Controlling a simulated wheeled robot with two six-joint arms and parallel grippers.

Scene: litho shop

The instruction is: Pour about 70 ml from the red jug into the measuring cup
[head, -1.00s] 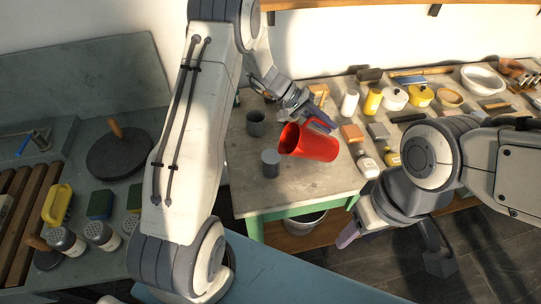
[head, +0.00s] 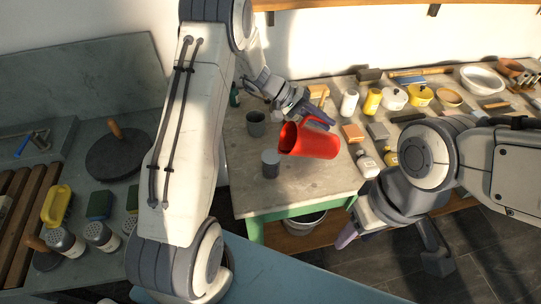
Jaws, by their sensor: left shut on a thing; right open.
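The red jug (head: 314,142) is held above the table (head: 300,186), tilted, with its open mouth facing left. My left gripper (head: 318,112) is shut on its handle at the back. A small grey cup (head: 270,164) stands on the table just left of and below the jug's mouth. A darker grey cup (head: 256,124) stands farther back. I cannot tell from markings which is the measuring cup. No stream of liquid shows, and the liquid level is hidden. My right gripper (head: 352,222) is open and empty in front of the table's front edge.
Right of the jug stand small bottles (head: 367,164), a yellow-topped bottle (head: 390,157) and blocks (head: 352,133). Pots, including a yellow one (head: 420,95), and bowls fill the back right. A bucket (head: 305,224) is under the table. The table's front left is clear.

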